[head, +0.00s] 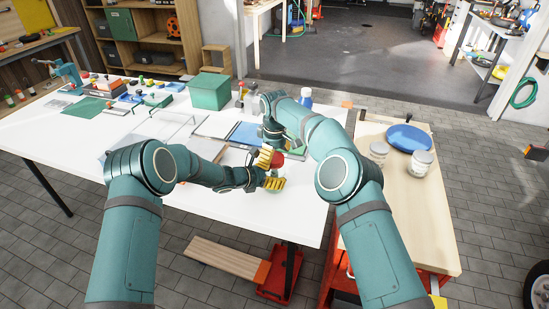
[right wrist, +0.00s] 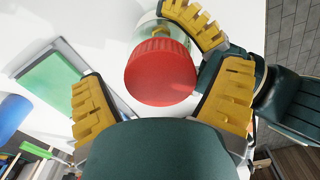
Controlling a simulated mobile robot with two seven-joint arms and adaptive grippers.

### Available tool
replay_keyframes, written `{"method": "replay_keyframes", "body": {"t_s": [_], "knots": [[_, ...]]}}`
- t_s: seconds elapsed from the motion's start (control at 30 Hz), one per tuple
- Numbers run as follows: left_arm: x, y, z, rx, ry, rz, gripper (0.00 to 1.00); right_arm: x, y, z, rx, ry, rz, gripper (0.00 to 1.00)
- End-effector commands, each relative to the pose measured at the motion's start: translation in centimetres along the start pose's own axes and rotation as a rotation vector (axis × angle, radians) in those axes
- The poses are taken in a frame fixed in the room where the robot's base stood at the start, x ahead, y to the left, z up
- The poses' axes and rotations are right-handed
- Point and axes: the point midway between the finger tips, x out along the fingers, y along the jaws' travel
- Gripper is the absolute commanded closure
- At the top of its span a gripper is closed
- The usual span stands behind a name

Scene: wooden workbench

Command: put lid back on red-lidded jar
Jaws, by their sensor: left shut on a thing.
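The red lid (right wrist: 160,72) is at the mouth end of a clear glass jar (right wrist: 148,29) in the right wrist view; I cannot tell whether it is fully seated. In the head view the red lid (head: 277,160) shows small between my grippers. My left gripper (head: 273,183) is shut on the jar, and one yellow finger shows along the jar's side in the right wrist view. My right gripper (right wrist: 165,98) has its yellow fingers spread apart, facing the lid, with the lid near the gap between them. The jar is mostly hidden in the head view.
The white table (head: 245,218) has bare room at its front. A green box (head: 210,91) and a blue-topped bottle (head: 306,97) stand farther back.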

Motion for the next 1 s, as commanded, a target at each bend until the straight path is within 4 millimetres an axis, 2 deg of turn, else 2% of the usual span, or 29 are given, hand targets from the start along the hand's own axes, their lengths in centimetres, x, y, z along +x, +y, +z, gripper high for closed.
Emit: {"method": "replay_keyframes", "body": {"t_s": [0.27,0.6,0.83,0.87,1.0], "knots": [[0.0,0.0,0.0,0.0,0.0,0.0,1.0,-0.7,0.0,0.0,0.0,0.0,0.001,0.08],[0.0,0.0,0.0,0.0,0.0,-0.001,1.0,-4.4,0.0,0.0,-0.001,0.0,0.001,0.08],[0.0,0.0,0.0,0.0,0.0,-0.001,1.0,-4.5,0.0,0.0,-0.001,-0.001,0.0,0.08],[0.0,0.0,0.0,0.0,0.0,-0.001,1.0,-4.5,0.0,0.0,-0.001,-0.001,0.0,0.0],[0.0,0.0,0.0,0.0,0.0,-0.001,1.0,-4.5,0.0,0.0,-0.001,-0.001,0.0,0.0]]}}
